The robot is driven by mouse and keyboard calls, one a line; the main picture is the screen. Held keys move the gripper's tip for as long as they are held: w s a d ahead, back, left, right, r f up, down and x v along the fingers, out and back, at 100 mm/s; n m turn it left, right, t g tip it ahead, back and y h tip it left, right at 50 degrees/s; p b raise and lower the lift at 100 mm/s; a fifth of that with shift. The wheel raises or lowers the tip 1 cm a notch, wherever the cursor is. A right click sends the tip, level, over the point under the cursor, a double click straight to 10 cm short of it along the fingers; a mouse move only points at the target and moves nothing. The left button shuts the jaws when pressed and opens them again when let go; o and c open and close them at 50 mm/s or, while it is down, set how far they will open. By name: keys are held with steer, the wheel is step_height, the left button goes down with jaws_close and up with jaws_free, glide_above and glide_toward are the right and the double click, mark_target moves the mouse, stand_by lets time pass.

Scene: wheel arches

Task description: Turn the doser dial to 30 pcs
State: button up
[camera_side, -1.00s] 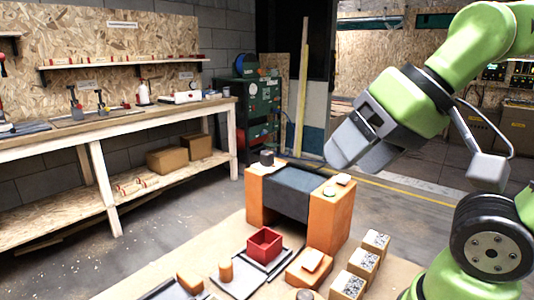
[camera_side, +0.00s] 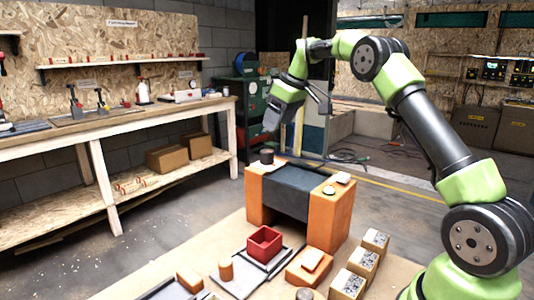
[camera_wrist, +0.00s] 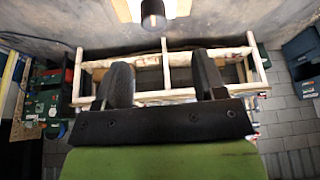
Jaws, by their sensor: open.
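An orange two-post stand (camera_side: 328,220) with a dark panel between its posts stands on the work table. A small dark cylinder (camera_side: 267,157) sits on top of its left post. A flat round piece (camera_side: 329,190) lies on the right post; I cannot read any scale or tell which part is the doser dial. My gripper (camera_side: 271,128) hangs tilted above the left post, apart from the dark cylinder. In the wrist view my gripper (camera_wrist: 162,80) has two dark fingers spread apart with nothing between them. A dark cylinder (camera_wrist: 152,14) shows beyond them at the top edge, partly cut off.
A red open box (camera_side: 264,242) is in front of the stand. A wooden workbench (camera_side: 110,130) runs along the left wall. The air around my gripper looks free.

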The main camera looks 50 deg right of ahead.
mark_target(268, 151)
steer(key=x, duration=1)
steer(key=shift+w+d+f, duration=0.1)
steer(key=shift+d+f, duration=0.3)
steer(key=c, duration=0.9)
